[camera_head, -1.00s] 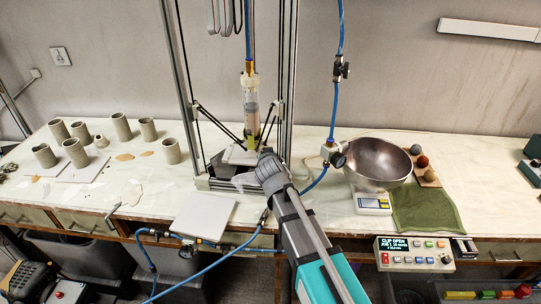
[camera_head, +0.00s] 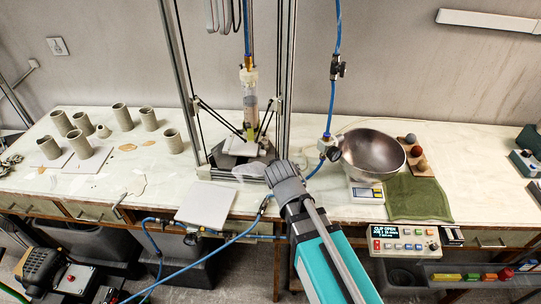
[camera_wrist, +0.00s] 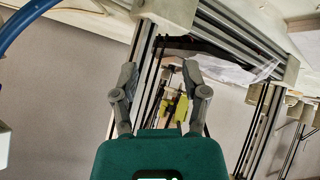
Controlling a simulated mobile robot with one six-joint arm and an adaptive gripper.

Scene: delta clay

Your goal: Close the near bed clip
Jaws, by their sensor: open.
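The clay printer stands mid-table in the head view, with a clear syringe (camera_head: 250,95) above its pale bed plate (camera_head: 241,148). A small panel (camera_head: 405,241) reads "CLIP OPEN". I cannot make out the near bed clip in either view. My arm's grey wrist (camera_head: 287,182) is in front of and to the right of the bed and hides my fingers there. In the wrist view my gripper (camera_wrist: 161,84) is open, with nothing held between its fingers. A yellow-green part (camera_wrist: 180,107) of the printer shows beyond the fingers.
Blue hoses (camera_head: 222,245) run along the table's front edge and up beside the printer. A metal bowl (camera_head: 372,157) stands on a scale (camera_head: 367,193) at right, by a green cloth (camera_head: 418,198). Clay cups (camera_head: 80,143) stand at left. A white board (camera_head: 205,203) lies front left.

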